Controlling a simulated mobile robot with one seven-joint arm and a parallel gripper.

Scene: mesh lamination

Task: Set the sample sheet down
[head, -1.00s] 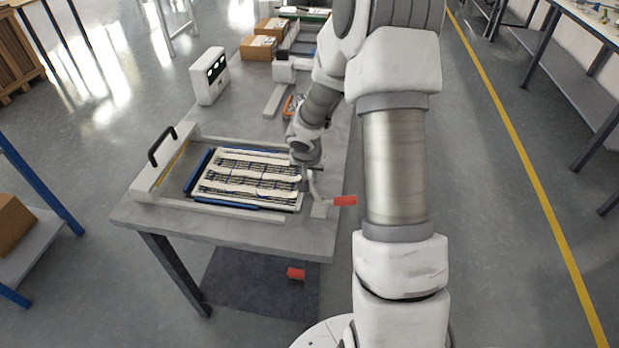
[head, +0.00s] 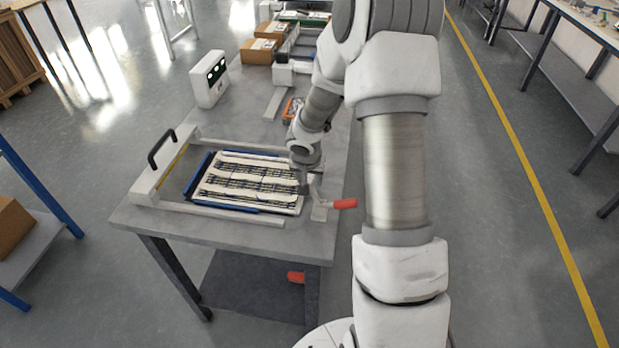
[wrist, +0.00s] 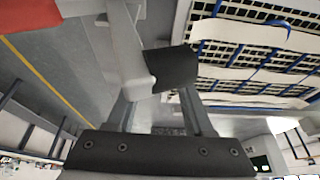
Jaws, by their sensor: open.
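The sample sheet (head: 247,178), cream bands over black mesh, lies in the blue-edged bed on the table. It also shows at the upper right of the wrist view (wrist: 262,60). My gripper (head: 304,188) is at the right edge of the sheet, beside a toggle clamp with a red handle (head: 345,204). In the wrist view my gripper (wrist: 165,72) is open, with a dark finger pad near the pale metal clamp arm (wrist: 118,45). The sheet lies outside the fingers. Whether the fingers touch the clamp cannot be told.
A frame with a black handle (head: 161,148) stands at the left of the bed. A white box with green lights (head: 208,78), cardboard boxes (head: 258,51) and an orange item (head: 292,108) are farther back on the table. Floor is clear to the right.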

